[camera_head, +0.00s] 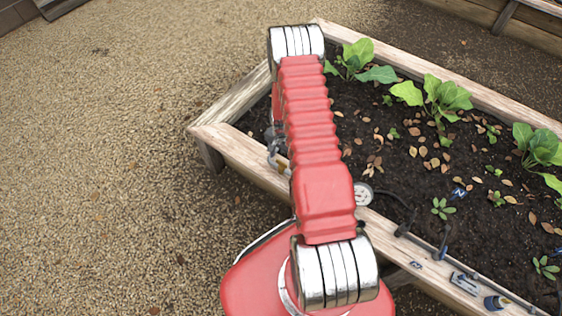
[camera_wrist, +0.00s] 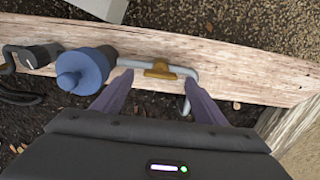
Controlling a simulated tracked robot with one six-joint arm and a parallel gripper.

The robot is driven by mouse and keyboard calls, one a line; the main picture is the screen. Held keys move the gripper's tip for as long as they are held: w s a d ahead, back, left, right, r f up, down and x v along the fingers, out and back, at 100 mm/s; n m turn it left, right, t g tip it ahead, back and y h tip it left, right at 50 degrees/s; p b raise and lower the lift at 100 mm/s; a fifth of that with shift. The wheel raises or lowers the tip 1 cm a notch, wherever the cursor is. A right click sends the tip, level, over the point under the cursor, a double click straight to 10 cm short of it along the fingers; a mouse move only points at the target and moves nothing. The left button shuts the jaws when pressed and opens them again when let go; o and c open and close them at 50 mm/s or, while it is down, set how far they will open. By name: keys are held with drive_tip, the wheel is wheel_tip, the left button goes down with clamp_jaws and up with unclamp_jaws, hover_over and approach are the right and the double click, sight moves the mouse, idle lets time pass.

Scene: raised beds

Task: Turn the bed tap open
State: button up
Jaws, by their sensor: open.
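In the wrist view, the bed tap (camera_wrist: 160,70) is a small brass-yellow handle on a grey pipe (camera_wrist: 186,70) along the bed's wooden rim. The handle looks short and lies roughly along the pipe; I cannot tell its exact setting. My gripper (camera_wrist: 156,88) is open, one dark finger on each side of the handle in the picture.
A blue-grey round fitting (camera_wrist: 83,70) stands close left of my left finger. The raised bed's wooden rim (camera_head: 245,158) carries a round gauge (camera_head: 363,193) and black hoses. Leafy plants (camera_head: 440,95) grow in the soil. Open gravel (camera_head: 110,150) lies left of the bed.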

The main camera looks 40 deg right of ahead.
sight(282, 164)
drive_tip(key=shift+f, duration=1.3)
drive_tip(key=shift+c, duration=0.5)
drive_tip(key=c, duration=0.9)
drive_tip(key=shift+a, duration=0.25)
drive_tip(key=shift+c, duration=0.2)
drive_tip(key=shift+d, duration=0.3)
drive_tip(key=shift+d+n, duration=0.1)
drive_tip(key=shift+n, duration=0.3)
drive_tip(key=shift+s+n, duration=0.15)
drive_tip(key=shift+n, duration=0.65)
drive_tip(key=shift+s, duration=0.1)
